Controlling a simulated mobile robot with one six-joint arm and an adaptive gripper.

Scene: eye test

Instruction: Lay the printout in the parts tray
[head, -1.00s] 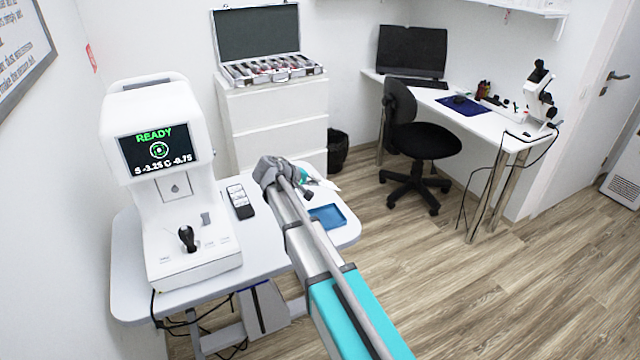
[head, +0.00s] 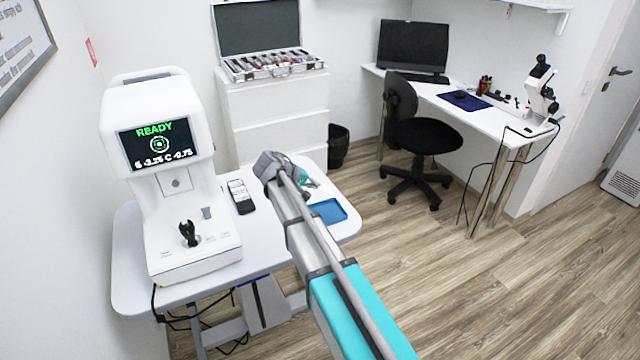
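The parts tray (head: 328,211) is a shallow blue tray near the right edge of the light grey table, just right of my arm. Its visible part looks empty. My gripper (head: 309,181) is at the end of the arm, beyond the tray in the picture and above the far right part of the table. My own wrist partly hides it, and its fingers are too small to tell open from shut. I cannot make out the printout for certain; any paper at the gripper is too small or hidden.
A white eye-testing machine (head: 165,180) with a lit screen fills the table's left side. A grey remote-like device (head: 240,197) lies between it and my arm. A white drawer unit (head: 275,115) with an open lens case (head: 272,64) stands behind. A black chair (head: 420,140) stands right.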

